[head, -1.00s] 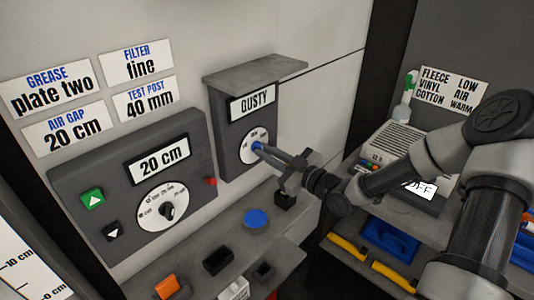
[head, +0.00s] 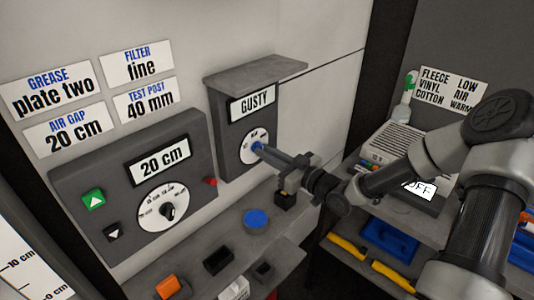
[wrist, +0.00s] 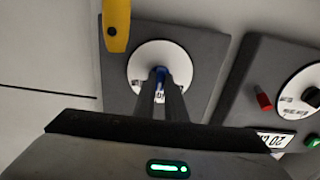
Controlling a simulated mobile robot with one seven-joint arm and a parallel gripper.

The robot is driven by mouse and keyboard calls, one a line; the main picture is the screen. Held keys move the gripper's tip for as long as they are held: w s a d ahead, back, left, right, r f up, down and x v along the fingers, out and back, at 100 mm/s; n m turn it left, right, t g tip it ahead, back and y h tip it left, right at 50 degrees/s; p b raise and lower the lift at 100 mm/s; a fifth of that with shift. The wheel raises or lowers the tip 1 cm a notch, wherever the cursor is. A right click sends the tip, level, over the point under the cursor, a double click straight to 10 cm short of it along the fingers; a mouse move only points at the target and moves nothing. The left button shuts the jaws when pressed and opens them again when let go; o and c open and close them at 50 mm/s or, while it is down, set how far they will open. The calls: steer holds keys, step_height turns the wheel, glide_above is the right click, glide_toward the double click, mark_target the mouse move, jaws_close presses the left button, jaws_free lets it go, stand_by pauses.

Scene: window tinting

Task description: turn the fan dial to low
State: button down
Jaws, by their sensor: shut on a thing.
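The face's markings are partly hidden by the fingers and too small to read, so I cannot tell the setting.
A grey panel left shows "20 cm" (head: 164,160), with a black dial (head: 168,211) and a red knob (head: 210,182). A shelf below holds a blue disc (head: 256,219) and an orange block (head: 168,287). A grey ledge (head: 254,70) overhangs the fan box.

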steer(key=c, duration=1.8)
jaws_free()
steer(key=v, duration=1.7)
steer(key=shift+s+d+b, duration=0.2)
steer(key=shift+b, duration=0.25)
